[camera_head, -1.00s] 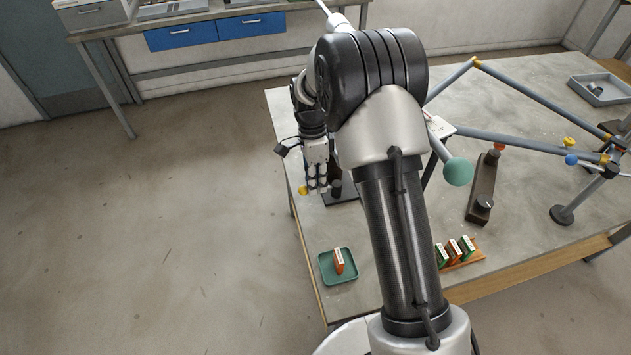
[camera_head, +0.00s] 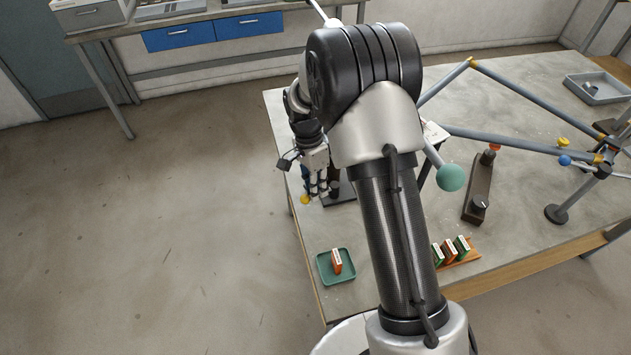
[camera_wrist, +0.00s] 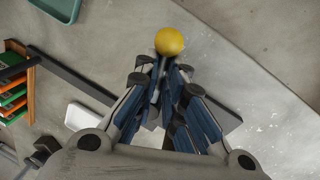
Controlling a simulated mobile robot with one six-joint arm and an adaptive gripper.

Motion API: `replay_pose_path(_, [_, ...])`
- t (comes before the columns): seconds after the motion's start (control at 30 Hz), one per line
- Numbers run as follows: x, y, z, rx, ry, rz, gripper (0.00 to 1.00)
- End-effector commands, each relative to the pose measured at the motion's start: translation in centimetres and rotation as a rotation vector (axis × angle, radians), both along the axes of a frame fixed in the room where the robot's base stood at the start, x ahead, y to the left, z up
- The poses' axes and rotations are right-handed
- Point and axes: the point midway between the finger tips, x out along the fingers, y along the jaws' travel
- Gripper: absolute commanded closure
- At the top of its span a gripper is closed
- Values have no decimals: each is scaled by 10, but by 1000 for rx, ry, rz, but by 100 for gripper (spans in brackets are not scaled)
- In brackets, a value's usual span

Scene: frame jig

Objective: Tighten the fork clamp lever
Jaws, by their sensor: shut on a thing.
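A lever with a yellow ball knob (camera_head: 305,199) shows at the left edge of the workbench, and the knob also shows in the wrist view (camera_wrist: 169,41). My gripper (camera_head: 318,191) is at the lever, over the dark base plate (camera_head: 343,197) of a stand. In the wrist view my gripper's fingers (camera_wrist: 163,75) are closed together just behind the knob, shut on the lever. The knob sticks out past the fingertips. The lever's shaft and the clamp it belongs to are mostly hidden by my fingers and arm.
A green tray (camera_head: 322,271) with an orange box lies near the bench's front left. A rack (camera_head: 461,260) of small boxes stands right of my arm. A grey bike frame (camera_head: 510,92) and a teal ball (camera_head: 450,178) are to the right. Floor left of the bench is clear.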

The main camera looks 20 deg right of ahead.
Motion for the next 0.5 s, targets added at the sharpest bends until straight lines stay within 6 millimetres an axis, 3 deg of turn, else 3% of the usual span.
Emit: replay_pose_path(0.5, [-30,-8,1,8,6,491,100])
